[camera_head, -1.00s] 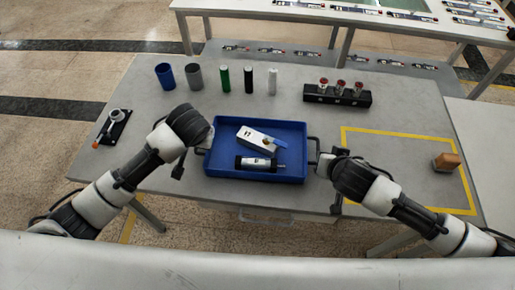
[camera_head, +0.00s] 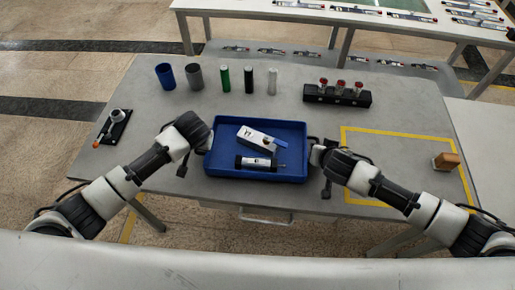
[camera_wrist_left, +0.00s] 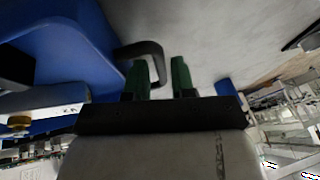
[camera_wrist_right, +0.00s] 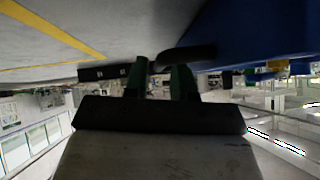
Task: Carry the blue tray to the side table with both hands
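The blue tray (camera_head: 296,176) lies flat on the grey table, with a white box-like part (camera_head: 250,137) and a black-and-silver cylinder (camera_head: 256,163) inside. My left gripper (camera_wrist_left: 159,78) is open at the tray's left side. Part of the black left handle (camera_wrist_left: 150,47) shows between its green fingers. My right gripper (camera_wrist_right: 160,80) is open at the right side. The end of the black right handle (camera_wrist_right: 187,54) reaches the gap between its fingers. In the head view both handles are mostly hidden by my grippers.
A pale side surface (camera_head: 490,135) adjoins at the right. A yellow outline (camera_head: 395,133) on the grey table surrounds mostly clear room, with an orange-topped block (camera_head: 446,161) at its right edge. Several cylinders, including a blue cup (camera_head: 165,76), and a black rack (camera_head: 337,96) stand behind the tray.

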